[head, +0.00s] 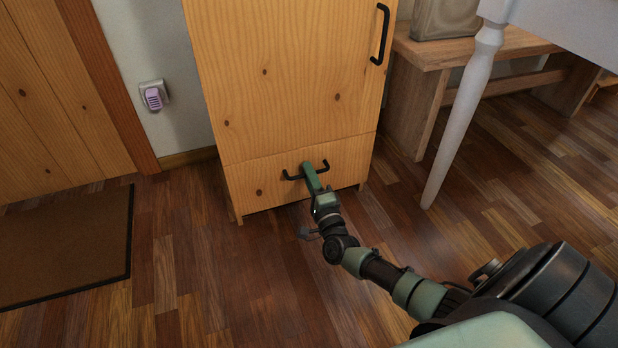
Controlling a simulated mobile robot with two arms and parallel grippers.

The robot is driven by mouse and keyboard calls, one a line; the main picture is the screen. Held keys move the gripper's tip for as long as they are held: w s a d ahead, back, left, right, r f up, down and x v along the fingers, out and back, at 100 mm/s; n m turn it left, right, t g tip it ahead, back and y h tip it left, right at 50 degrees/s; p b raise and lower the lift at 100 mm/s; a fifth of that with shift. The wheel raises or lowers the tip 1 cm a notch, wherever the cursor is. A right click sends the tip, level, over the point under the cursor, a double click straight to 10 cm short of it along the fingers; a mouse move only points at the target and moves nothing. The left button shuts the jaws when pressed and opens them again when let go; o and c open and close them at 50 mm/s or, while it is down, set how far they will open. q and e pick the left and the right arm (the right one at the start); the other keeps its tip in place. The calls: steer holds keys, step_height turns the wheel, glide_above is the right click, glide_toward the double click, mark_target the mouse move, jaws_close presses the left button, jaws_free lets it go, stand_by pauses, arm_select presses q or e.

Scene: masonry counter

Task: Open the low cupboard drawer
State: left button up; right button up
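The low drawer (261,190) is at the bottom of a pale wooden cupboard (285,80), and its front looks flush with the cupboard door above. A black bar handle (291,177) runs across the drawer front. My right gripper (306,168) reaches in from the lower right and is at the middle of this handle, covering part of it. From this angle I cannot tell whether its fingers are closed around the bar. My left gripper is not in view.
A black upright handle (381,34) is on the cupboard door. A white table leg (462,125) and a wooden bench (432,65) stand to the right. A brown doormat (65,245) lies at left. The floor before the drawer is clear apart from my arm.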

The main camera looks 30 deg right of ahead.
steer(key=shift+w, duration=0.1)
steer(key=shift+c, duration=0.3)
jaws_close()
stand_by(1.1)
